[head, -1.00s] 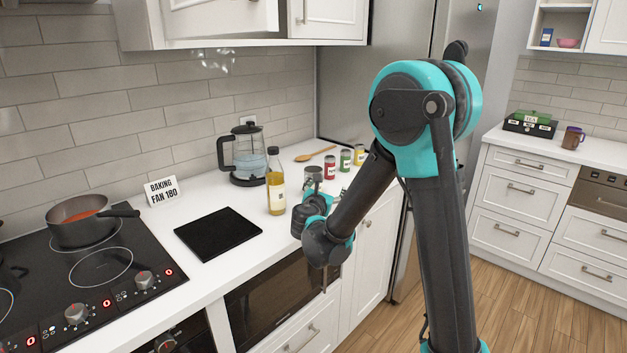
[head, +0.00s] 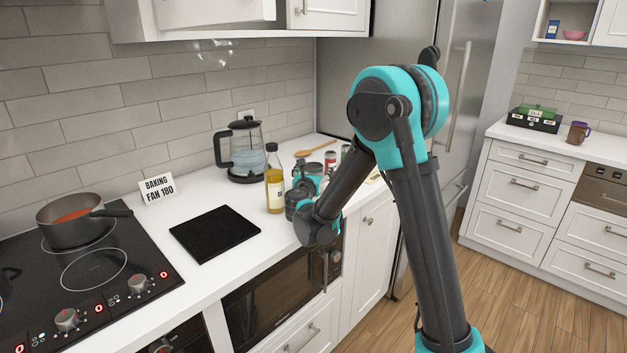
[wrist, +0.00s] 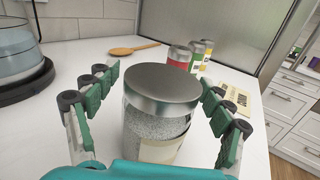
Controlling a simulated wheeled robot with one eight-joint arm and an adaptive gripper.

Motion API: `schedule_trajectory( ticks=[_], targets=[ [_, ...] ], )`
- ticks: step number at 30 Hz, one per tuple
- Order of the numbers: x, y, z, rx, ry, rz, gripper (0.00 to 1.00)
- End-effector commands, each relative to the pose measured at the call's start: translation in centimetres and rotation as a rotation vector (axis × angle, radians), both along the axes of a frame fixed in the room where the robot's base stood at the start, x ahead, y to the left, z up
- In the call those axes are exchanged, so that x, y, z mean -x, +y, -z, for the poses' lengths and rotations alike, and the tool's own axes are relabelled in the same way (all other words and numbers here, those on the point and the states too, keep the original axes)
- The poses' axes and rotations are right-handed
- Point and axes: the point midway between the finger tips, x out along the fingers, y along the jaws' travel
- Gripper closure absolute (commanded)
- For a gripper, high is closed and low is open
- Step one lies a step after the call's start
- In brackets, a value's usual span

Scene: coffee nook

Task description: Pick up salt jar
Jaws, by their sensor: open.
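The salt jar (wrist: 157,112) is a clear jar with a grey metal lid, white grains inside and a pale label. It stands upright on the white counter in the wrist view. My gripper (wrist: 162,104) is open, with one green-padded finger on each side of the jar. A gap shows between the jar and the left finger; the right finger is closer, and I cannot tell if it touches. In the head view my gripper (head: 312,180) is over the counter beside the oil bottle, and it and my arm mostly hide the jar.
An oil bottle (head: 275,182) stands just left of my gripper, with a glass kettle (head: 246,155) behind it. A wooden spoon (wrist: 134,49) lies at the back. A black board (head: 214,233) lies to the left.

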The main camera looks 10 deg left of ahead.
Motion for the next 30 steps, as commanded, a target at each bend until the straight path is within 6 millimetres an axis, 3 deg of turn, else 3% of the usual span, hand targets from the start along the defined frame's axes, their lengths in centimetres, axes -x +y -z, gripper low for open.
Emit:
schedule_trajectory(
  ticks=[4,11,27,30],
  targets=[
    [-1.7,-0.2,0.0,0.000,0.000,0.001,0.19],
    [-1.8,-0.2,0.0,-0.001,0.000,0.000,0.20],
    [-1.8,-0.2,0.0,-0.001,0.000,0.000,0.87],
    [-1.8,-0.2,0.0,-0.001,0.000,0.000,0.94]
  ],
)
